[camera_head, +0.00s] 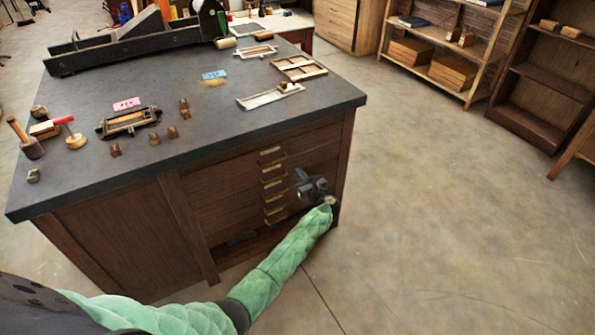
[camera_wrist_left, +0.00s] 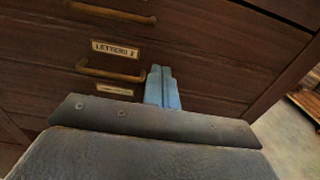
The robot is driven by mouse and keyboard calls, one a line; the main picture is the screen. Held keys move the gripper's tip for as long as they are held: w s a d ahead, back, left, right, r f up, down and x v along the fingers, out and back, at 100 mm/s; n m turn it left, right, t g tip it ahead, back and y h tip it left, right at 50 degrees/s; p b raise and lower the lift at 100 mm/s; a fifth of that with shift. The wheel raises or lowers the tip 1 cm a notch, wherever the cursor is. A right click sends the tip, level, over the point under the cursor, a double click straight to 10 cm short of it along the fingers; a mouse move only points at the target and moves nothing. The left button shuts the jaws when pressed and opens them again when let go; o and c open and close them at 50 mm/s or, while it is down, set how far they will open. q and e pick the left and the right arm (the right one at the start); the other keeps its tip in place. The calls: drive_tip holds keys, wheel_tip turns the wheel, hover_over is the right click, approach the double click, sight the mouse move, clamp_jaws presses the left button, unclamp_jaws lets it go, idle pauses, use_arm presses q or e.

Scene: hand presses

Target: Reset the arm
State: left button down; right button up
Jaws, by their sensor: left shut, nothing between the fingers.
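My left arm, in a green padded sleeve, reaches from the lower left of the head view to the drawer front of the dark wooden cabinet (camera_head: 130,230). My left gripper (camera_head: 308,183) is beside the right end of the column of brass drawer pulls (camera_head: 271,181). In the left wrist view, the bluish gripper fingers (camera_wrist_left: 162,88) are together with nothing between them. They are in front of the drawer fronts, to the right of a brass pull (camera_wrist_left: 110,70) and a label reading "LETTERS 2" (camera_wrist_left: 115,48). I cannot tell whether they touch the wood. My right gripper is out of view.
The dark cabinet top (camera_head: 215,125) overhangs the drawers. On it are a black press (camera_head: 135,45), wooden frames (camera_head: 298,67), small blocks (camera_head: 184,108) and a red-handled tool (camera_head: 70,132). The floor (camera_head: 450,220) to the right is clear, with shelves (camera_head: 450,50) beyond.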

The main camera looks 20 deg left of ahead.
use_arm(q)
drive_tip(key=b+v, duration=0.1)
drive_tip(key=v, duration=0.6)
drive_tip(key=shift+r, duration=0.15)
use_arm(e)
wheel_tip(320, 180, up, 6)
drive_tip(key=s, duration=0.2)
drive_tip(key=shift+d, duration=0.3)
